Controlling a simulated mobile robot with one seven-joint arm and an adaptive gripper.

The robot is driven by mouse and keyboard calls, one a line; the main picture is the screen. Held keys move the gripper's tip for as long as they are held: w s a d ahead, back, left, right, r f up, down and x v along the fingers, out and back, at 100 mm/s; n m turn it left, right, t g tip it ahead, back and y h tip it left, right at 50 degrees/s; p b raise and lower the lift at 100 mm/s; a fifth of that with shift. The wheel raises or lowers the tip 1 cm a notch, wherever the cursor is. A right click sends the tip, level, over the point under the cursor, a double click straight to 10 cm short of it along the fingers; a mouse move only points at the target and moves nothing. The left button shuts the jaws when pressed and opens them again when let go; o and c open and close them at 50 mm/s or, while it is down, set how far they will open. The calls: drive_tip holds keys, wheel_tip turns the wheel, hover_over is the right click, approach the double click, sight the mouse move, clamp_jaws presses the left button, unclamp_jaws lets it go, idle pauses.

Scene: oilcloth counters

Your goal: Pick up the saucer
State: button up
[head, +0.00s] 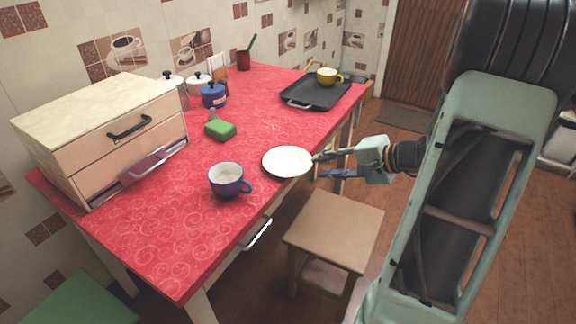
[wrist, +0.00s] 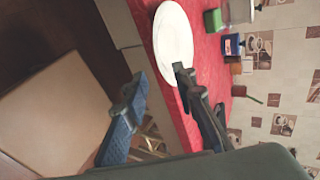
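The white saucer (head: 287,162) lies flat on the red oilcloth at the table's near right edge. It also shows in the wrist view (wrist: 172,38), at the top middle. My gripper (head: 318,166) is just right of the saucer, its fingers pointing at the rim. In the wrist view my gripper (wrist: 158,88) is open, with a clear gap between the two fingers. One finger is over the table side near the saucer's rim; the other is out past the table edge. I cannot tell whether the near finger touches the rim.
A blue mug (head: 227,180) stands left of the saucer. A dark tray (head: 300,101) with a yellow cup (head: 327,76) is farther back. A wooden stool (head: 334,232) stands below my gripper. A drawer box (head: 105,135) is at left.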

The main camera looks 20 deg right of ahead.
sight(310, 168)
drive_tip(key=x, duration=0.4)
drive_tip(key=shift+s+b, duration=0.1)
drive_tip(key=shift+b, duration=0.25)
drive_tip(key=shift+c, duration=0.5)
clamp_jaws()
drive_tip(key=shift+r, duration=0.1)
